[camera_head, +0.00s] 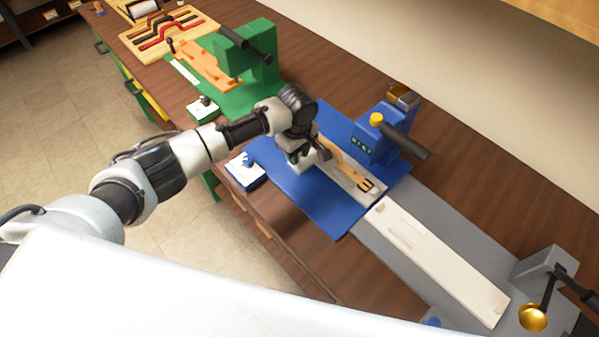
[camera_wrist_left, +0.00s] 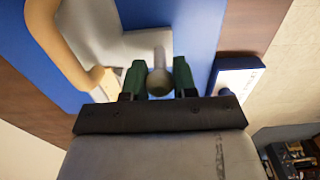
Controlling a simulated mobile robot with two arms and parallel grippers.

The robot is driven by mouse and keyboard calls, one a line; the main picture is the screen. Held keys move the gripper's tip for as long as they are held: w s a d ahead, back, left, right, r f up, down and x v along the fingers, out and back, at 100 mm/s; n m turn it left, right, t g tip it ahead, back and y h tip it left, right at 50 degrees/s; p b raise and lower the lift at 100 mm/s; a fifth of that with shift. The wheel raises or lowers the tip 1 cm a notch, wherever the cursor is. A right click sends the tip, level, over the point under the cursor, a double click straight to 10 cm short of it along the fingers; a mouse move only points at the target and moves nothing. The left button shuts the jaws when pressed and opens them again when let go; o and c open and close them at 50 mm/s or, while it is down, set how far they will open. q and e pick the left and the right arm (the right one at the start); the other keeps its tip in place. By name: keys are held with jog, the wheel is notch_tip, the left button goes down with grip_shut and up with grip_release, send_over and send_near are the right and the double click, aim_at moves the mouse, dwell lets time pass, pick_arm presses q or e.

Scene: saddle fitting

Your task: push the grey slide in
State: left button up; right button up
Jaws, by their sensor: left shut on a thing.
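The blue station (camera_head: 384,142) stands on a blue base plate (camera_head: 335,218). A light grey slide (camera_head: 368,192) lies on this plate, beside a tan curved piece (camera_head: 340,155). My left gripper (camera_head: 296,158) is low over the plate at the slide's near end. In the left wrist view its green fingertips (camera_wrist_left: 159,78) are shut on the knob, one on each side. The slide's far side is partly hidden by the arm. My right gripper does not show.
A green station (camera_head: 250,70) with an orange piece stands further left. A small blue-and-white block (camera_head: 245,170) sits at the table's front edge. A long white board (camera_head: 435,258) lies on a grey plate to the right, near a grey clamp (camera_head: 545,268).

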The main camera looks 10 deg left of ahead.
aim_at(311, 155)
pick_arm(q)
jog(key=shift+w+d, duration=0.35)
jog(key=shift+w, duration=0.15)
jog(key=shift+w+d+f+b, duration=0.1)
jog(key=shift+w+d+b, duration=0.35)
jog(key=shift+w, duration=0.1)
jog(key=shift+w+d+f+b, duration=0.1)
jog(key=shift+w+d+b, duration=0.25)
jog(key=shift+w, duration=0.2)
jog(key=shift+w+r, duration=0.1)
jog(key=shift+r, duration=0.25)
jog(key=shift+o, duration=0.7)
jog(key=shift+w+d+r, duration=0.1)
jog(key=shift+w+d, duration=0.05)
jog(key=o, duration=0.5)
jog(key=shift+w, duration=0.1)
jog(key=shift+c, duration=0.2)
jog(key=shift+o, duration=0.5)
jog(key=shift+w+d+f, duration=0.1)
jog(key=shift+d+f, duration=0.05)
jog(key=shift+f, duration=0.05)
